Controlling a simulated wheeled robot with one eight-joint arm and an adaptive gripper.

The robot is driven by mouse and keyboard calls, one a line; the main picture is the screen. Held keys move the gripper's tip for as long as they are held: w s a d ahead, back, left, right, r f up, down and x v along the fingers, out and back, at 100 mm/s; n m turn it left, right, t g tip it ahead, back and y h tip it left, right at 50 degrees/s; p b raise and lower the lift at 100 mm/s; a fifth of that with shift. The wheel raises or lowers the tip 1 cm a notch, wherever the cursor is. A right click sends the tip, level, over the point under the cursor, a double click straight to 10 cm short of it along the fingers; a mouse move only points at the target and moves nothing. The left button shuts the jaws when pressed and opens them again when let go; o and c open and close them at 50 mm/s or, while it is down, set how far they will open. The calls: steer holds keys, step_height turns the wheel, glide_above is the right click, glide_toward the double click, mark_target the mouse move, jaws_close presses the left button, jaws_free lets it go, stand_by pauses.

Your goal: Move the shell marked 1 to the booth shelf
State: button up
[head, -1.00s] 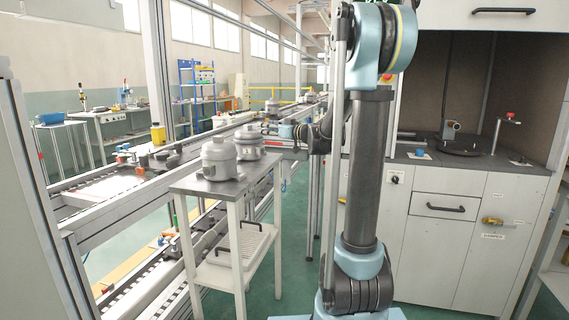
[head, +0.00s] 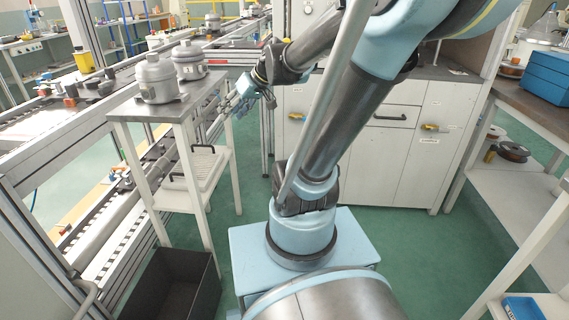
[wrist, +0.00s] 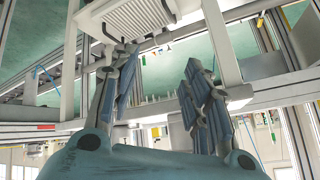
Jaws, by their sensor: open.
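Two grey domed shells stand upright on the small side table (head: 128,107): a front shell (head: 158,80) and a rear shell (head: 189,61). No number can be read on either. My gripper (head: 240,104) is open and empty, to the right of the table and slightly below its top, apart from both shells. In the wrist view its two fingers (wrist: 162,62) are spread, with the table's lower tray (wrist: 140,16) at the top of the picture. No shell shows clearly there. I cannot tell which surface is the booth shelf.
A conveyor frame (head: 60,140) runs along the left. A black bin (head: 172,285) stands on the floor in front of the side table. A white cabinet (head: 400,150) stands behind my arm. A workbench (head: 520,100) with a blue box (head: 560,78) is at right.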

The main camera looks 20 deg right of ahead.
steer(key=s+d+f+m+g+h, duration=0.1)
steer(key=s+d+f+m+h, duration=0.1)
steer(key=s+d+f, duration=0.4)
steer(key=s+d+f+m+g+h, duration=0.1)
steer(key=s+d+f+m+h, duration=0.2)
steer(key=s+d+f, duration=0.3)
steer(key=s+d+h, duration=0.1)
steer(key=s, duration=0.3)
steer(key=shift+s+d+m+g+h, duration=0.2)
steer(key=shift+s+m+g+h, duration=0.1)
steer(key=shift+s+g+h, duration=0.1)
